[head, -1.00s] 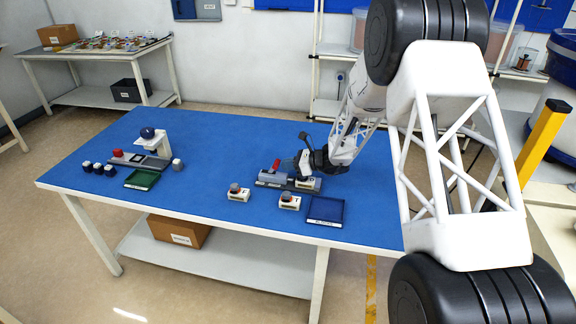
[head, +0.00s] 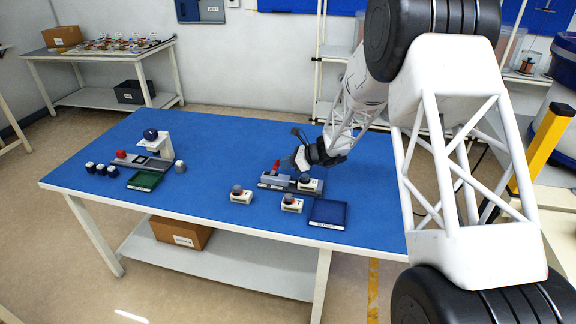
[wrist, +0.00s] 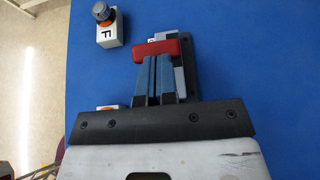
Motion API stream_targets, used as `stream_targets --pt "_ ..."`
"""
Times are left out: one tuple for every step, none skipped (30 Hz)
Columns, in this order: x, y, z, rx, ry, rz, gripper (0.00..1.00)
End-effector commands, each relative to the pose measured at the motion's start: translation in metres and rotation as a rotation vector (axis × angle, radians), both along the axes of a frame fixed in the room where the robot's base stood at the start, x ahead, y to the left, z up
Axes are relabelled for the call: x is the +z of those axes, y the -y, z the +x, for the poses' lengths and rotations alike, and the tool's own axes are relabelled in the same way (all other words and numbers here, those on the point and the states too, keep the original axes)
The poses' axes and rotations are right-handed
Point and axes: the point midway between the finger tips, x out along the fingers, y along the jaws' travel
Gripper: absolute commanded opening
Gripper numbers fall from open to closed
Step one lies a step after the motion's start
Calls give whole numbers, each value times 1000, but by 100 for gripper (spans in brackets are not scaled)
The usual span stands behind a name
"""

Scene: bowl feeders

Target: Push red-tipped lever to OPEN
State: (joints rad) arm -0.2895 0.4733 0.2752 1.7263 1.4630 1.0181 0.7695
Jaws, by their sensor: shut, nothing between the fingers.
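The red-tipped lever (head: 277,167) stands on a grey fixture (head: 273,180) on the blue table. In the wrist view its red bar (wrist: 158,48) lies across the picture just beyond my fingertips. My gripper (wrist: 154,62) is shut and empty, with its blue-grey fingers right behind the bar. They look very close to it or touching; I cannot tell which. In the head view my gripper (head: 296,162) is low over the fixture, just right of the lever. No OPEN marking is readable, and the lower part of the lever is hidden by the fingers.
A white block with a grey knob, marked F in the wrist view (wrist: 107,32), stands near the fixture. A similar block (head: 291,204) and a dark blue tray (head: 328,212) are in front. A second station with a green tray (head: 145,181) is at left.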

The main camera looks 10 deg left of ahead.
Motion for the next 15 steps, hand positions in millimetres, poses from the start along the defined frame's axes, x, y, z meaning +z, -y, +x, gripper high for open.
stream_targets --pt "2 -3 -1 3 2 -23 0" --pt "3 -5 -1 2 1 -39 0" --pt "4 -7 -1 3 2 -63 0" --pt "5 -8 -1 2 2 -81 0" --pt "7 -10 -1 2 2 -101 0" --pt "8 -13 -1 3 3 -128 0" --pt "9 -15 -1 3 3 -147 0" --pt "10 -17 -1 2 2 -168 0" --pt "11 -19 -1 4 3 -193 0" --pt "11 -21 -1 3 3 -213 0" --pt "12 -22 -1 2 1 -231 0" --pt "13 -25 -1 2 1 -256 0" --pt "13 -27 -1 2 2 -274 0" --pt "14 -29 -1 3 2 -292 0" --pt "15 -31 -1 3 3 -316 0"
